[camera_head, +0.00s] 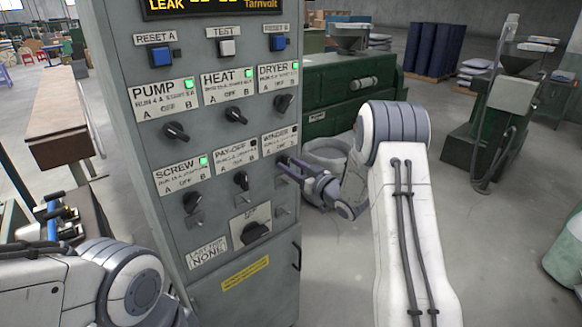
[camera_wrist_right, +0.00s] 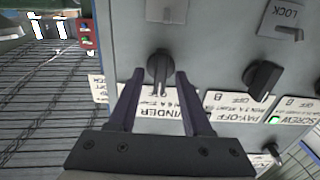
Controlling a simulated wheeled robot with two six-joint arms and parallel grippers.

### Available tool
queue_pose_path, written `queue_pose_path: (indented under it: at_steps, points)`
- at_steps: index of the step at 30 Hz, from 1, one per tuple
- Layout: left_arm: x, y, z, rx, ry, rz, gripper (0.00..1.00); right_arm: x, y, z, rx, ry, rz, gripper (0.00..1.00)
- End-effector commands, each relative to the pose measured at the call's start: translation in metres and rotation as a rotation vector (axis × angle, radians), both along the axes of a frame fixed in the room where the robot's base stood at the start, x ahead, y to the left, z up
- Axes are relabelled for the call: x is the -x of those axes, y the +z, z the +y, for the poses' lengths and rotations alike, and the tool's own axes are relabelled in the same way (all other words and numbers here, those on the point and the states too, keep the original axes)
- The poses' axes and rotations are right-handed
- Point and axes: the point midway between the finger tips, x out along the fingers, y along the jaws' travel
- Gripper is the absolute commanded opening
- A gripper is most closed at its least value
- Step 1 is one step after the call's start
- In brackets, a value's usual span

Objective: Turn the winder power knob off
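The winder knob (camera_wrist_right: 159,68) is a dark rotary knob beside the WINDER label (camera_wrist_right: 158,112) on the grey control cabinet (camera_head: 170,235). In the right wrist view, which looks upside down, it sits between my right gripper's (camera_wrist_right: 160,73) two spread fingertips, with a gap on each side. The knob's grip bar looks roughly upright there. In the head view my right gripper (camera_head: 283,164) reaches the WINDER spot from the right and hides the knob. The lamp by the WINDER label (camera_head: 280,138) looks dark. My left gripper is out of view; only my left arm shows.
The pay-off knob (camera_head: 241,181) is the neighbour to the left, also in the right wrist view (camera_wrist_right: 262,80). The screw knob (camera_head: 193,202), several upper knobs and a larger lower switch (camera_head: 256,231) share the panel. Green machinery (camera_head: 340,85) stands behind.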

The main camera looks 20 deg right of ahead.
Motion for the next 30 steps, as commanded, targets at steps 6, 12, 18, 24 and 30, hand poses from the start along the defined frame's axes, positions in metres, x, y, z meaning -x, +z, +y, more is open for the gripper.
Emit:
queue_pose_path:
  at_steps: [6, 12, 18, 24, 30]
  points:
    - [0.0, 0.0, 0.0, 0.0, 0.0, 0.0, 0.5, 0.0, 0.0, 0.0, 0.0, 0.001, 0.0, 0.49]
    - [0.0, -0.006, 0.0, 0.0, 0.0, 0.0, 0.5, 0.01, -0.002, -0.004, 0.0, -0.001, 0.001, 0.49]
    - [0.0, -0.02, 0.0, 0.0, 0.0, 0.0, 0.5, 0.046, -0.003, -0.018, 0.001, -0.004, 0.0, 0.49]
    - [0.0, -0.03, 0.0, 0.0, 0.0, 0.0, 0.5, 0.08, -0.002, -0.03, 0.001, -0.003, -0.001, 0.49]
    - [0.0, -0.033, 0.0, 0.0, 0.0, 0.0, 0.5, 0.097, -0.001, -0.036, 0.0, -0.001, 0.0, 0.49]
